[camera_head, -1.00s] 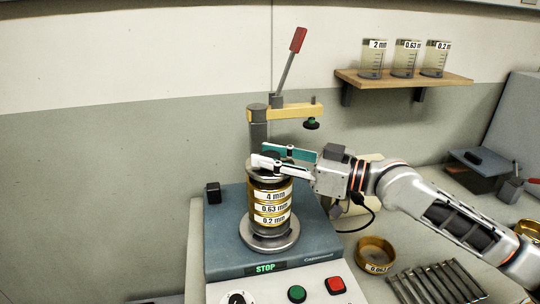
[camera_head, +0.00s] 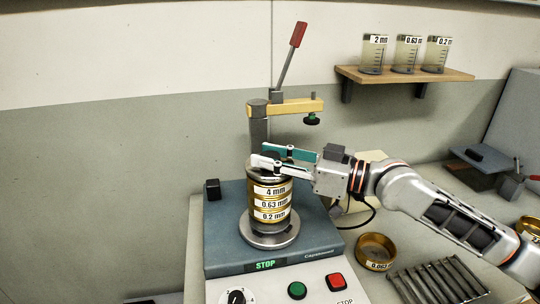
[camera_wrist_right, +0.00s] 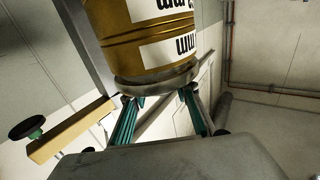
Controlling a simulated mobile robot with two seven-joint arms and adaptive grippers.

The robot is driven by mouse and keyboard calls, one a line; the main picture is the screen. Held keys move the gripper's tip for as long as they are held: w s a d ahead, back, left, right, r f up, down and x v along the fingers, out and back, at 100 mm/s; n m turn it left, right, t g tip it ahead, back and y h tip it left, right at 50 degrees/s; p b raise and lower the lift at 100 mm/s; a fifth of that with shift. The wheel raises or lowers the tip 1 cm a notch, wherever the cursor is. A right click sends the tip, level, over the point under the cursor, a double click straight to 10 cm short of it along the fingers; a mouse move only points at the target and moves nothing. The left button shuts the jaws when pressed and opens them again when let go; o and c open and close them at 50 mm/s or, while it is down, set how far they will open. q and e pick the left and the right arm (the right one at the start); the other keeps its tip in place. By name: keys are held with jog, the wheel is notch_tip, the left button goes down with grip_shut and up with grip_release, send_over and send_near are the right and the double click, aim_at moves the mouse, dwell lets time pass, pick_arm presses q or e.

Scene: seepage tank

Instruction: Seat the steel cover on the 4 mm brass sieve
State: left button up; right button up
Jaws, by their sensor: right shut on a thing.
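The 4 mm brass sieve (camera_head: 270,191) is the top one of an upright labelled stack on the blue-grey shaker. The steel cover (camera_head: 254,172) is at its top, mostly hidden by my right gripper. In the right wrist view the cover's grey rim (camera_wrist_right: 150,84) lies against the brass, with no clear gap. I cannot tell whether it sits fully down. My right gripper (camera_head: 270,156) is shut on the cover's dark knob from the right; its fingers also show in the right wrist view (camera_wrist_right: 158,108). My left gripper is not in view.
The clamp's yellow arm (camera_head: 290,107) with its red-handled lever (camera_head: 298,34) stands above and behind the stack. A loose brass sieve (camera_head: 376,252) and a metal rack (camera_head: 438,281) are on the bench at right. Beakers (camera_head: 406,53) stand on the wall shelf (camera_head: 405,76).

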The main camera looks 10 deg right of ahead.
jog(key=shift+f, duration=0.3)
jog(key=o, duration=1.3)
jog(key=shift+v, duration=6.05)
